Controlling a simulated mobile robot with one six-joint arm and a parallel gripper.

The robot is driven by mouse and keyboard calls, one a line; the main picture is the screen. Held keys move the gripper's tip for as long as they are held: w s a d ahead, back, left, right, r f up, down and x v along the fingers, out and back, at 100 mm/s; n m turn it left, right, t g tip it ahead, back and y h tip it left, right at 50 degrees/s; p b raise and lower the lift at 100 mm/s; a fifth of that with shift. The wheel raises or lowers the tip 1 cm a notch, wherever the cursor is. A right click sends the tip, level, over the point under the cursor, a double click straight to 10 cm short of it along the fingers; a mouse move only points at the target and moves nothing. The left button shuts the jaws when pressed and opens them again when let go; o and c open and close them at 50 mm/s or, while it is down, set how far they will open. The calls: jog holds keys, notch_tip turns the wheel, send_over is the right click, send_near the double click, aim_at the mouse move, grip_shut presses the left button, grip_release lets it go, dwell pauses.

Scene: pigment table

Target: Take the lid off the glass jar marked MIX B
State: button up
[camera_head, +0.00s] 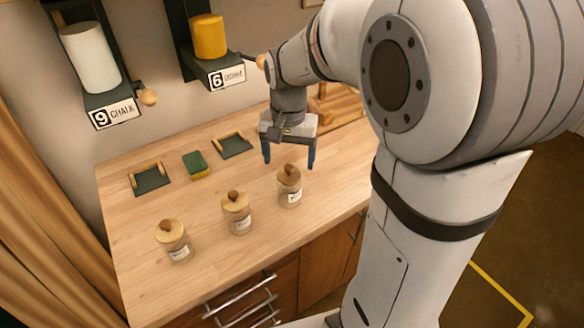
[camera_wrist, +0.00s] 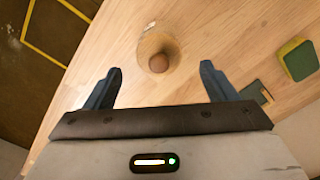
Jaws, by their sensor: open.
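Three glass jars stand in a slanting row on the wooden table, each with a round wooden lid and a brown knob: a left jar (camera_head: 179,252), a middle jar (camera_head: 240,224) and a right jar (camera_head: 291,197). Their labels are too small to read, so I cannot tell which is MIX B. My gripper (camera_head: 289,163) is open and empty, pointing down just above and behind the right jar's lid (camera_head: 289,177). In the wrist view, a lid with its knob (camera_wrist: 158,63) shows between the spread fingers of my gripper (camera_wrist: 160,68), not visibly touched.
A green and yellow sponge (camera_head: 196,165) lies between two dark trays with wooden handles, a left one (camera_head: 150,180) and a right one (camera_head: 234,147). Wall dispensers marked 9 CHALK (camera_head: 92,62) and 6 (camera_head: 209,38) hang behind the table (camera_head: 190,205). The table's front is clear.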

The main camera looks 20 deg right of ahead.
aim_at(288, 166)
jog(key=shift+f, duration=1.6)
jog(key=shift+c, duration=0.2)
jog(key=c, duration=1.6)
